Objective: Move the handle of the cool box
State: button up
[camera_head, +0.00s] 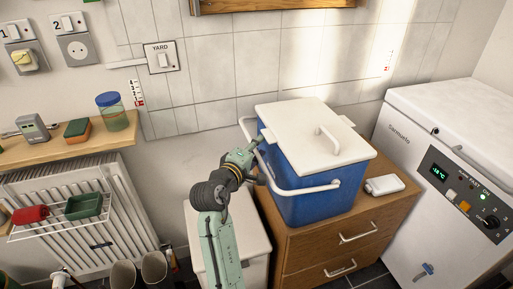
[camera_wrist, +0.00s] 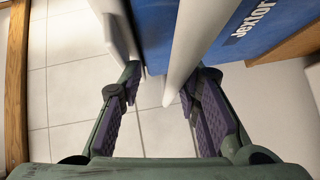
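The blue cool box (camera_head: 310,199) with a white lid (camera_head: 315,137) stands on a wooden drawer unit. Its white carrying handle (camera_head: 303,190) hangs as a long bar along the left side and round the front corner. My gripper (camera_head: 258,150) is at the left side of the box, by this bar. In the wrist view, my gripper (camera_wrist: 168,75) is open, and the white handle bar (camera_wrist: 193,45) runs between its fingers, closer to the right finger. The blue box wall (camera_wrist: 155,30) is behind it. Whether a finger touches the bar I cannot tell.
The wooden drawer unit (camera_head: 345,236) carries the box and a small white case (camera_head: 384,185). A white chest freezer (camera_head: 420,135) stands at the right. A shelf (camera_head: 70,148) and a radiator with a rack (camera_head: 60,222) are at the left. The tiled wall is behind.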

notch_tip(320, 180, down, 7)
jog(key=b, duration=0.7)
jog(key=b+v, duration=0.2)
jog(key=v, duration=0.9)
jog(key=s+a+r+n+t+y, duration=0.1)
jog(key=s+a+r+t+y, duration=0.1)
jog(key=a+r+y, duration=0.4)
jog(key=s+a+r+t+y, duration=0.2)
jog(key=a+r+t+y, duration=0.2)
jog(key=a+r+y, duration=0.3)
jog(key=shift+a+r+n, duration=0.4)
jog(key=shift+a+r, duration=1.7)
jog(key=shift+a, duration=1.95)
